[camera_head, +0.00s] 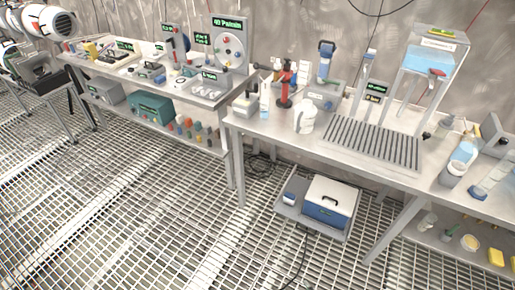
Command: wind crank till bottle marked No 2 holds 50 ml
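On the right bench, a red upright device (285,88) has dark parts at its upper left. It may be the cranked one, but I cannot make out a crank handle. A small pale bottle-like vessel (265,101) stands just left of it. A white jug (304,118) stands to its right. I cannot read a No 2 mark or a liquid level on any vessel. My gripper is not recognisable in this view.
The right bench (340,158) carries a ribbed drain board (372,144), a raised blue water tank (430,58) and a blue-topped device (325,62). The left bench (205,97) is crowded. A blue-and-white box (330,203) sits low under the right bench. The grating floor (130,210) is open in front.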

